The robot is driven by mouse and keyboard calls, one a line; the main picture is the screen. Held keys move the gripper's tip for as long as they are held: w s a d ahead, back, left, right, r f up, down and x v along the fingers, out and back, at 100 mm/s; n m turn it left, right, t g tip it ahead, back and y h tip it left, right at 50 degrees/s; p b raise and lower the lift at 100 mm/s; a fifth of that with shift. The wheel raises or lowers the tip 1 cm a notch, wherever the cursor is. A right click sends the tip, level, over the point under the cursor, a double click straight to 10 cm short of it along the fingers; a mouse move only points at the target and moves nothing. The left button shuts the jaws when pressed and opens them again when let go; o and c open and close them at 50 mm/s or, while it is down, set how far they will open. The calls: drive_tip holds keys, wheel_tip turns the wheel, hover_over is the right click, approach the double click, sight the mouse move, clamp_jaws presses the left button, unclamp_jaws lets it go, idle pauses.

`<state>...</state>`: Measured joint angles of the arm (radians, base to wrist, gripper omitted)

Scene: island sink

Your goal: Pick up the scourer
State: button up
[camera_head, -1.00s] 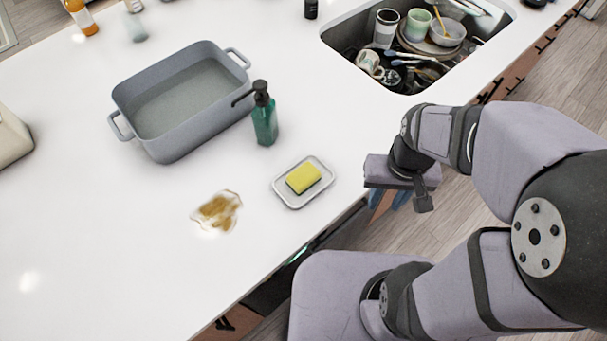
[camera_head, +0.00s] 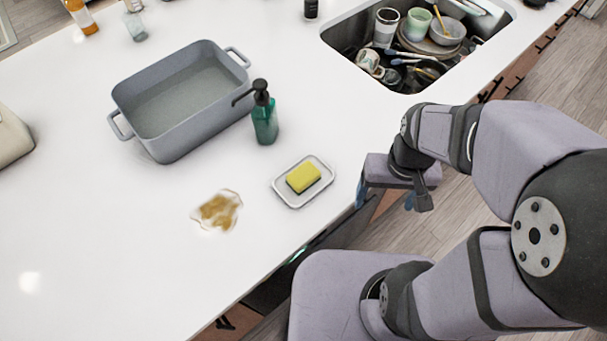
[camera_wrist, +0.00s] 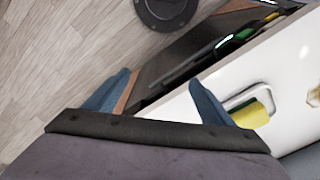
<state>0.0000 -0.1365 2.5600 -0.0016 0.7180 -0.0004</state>
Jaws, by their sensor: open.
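The scourer (camera_head: 303,177), a yellow sponge with a dark underside, lies on a small white rimmed dish (camera_head: 292,203) near the counter's front edge. In the wrist view the scourer (camera_wrist: 249,114) and the dish (camera_wrist: 236,101) show at the right, just beyond the right finger, which partly covers them. My gripper (camera_head: 384,196) is to the right of the dish, past the counter's edge and apart from the scourer. In the wrist view my gripper (camera_wrist: 155,88) has its two blue fingers wide apart with nothing between them.
A green soap pump bottle (camera_head: 265,122) stands behind the dish. A grey basin (camera_head: 180,145) is behind at left. A brown spill (camera_head: 218,210) lies left of the dish. The sink (camera_head: 345,72) holds several dishes. The front-left white counter (camera_head: 110,270) is clear.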

sight(303, 174)
drive_tip(key=w+a+r+n, duration=0.1)
drive_tip(key=a, duration=0.2)
drive_tip(key=w+a+r+n, duration=0.2)
drive_tip(key=a, duration=0.1)
drive_tip(key=w+a+r+n+p, duration=0.1)
drive_tip(key=a+n, duration=0.1)
drive_tip(key=a, duration=0.1)
drive_tip(key=shift+w+a+r, duration=0.1)
drive_tip(key=shift+w+r, duration=0.2)
drive_tip(key=shift+r, duration=0.05)
drive_tip(key=a+r+n, duration=0.1)
drive_tip(key=a, duration=0.2)
drive_tip(key=a+r+n, duration=0.1)
drive_tip(key=a, duration=0.1)
drive_tip(key=a+r+n+p, duration=0.1)
drive_tip(key=a+n, duration=0.1)
drive_tip(key=a, duration=0.1)
drive_tip(key=shift+w+a+r, duration=0.15)
drive_tip(key=shift+w+a, duration=0.05)
drive_tip(key=shift+a, duration=0.1)
drive_tip(key=shift+w+f+p, duration=0.1)
drive_tip(key=shift+f+p, duration=0.8)
drive_tip(key=shift+f, duration=2.8)
drive_tip(key=c, duration=1.1)
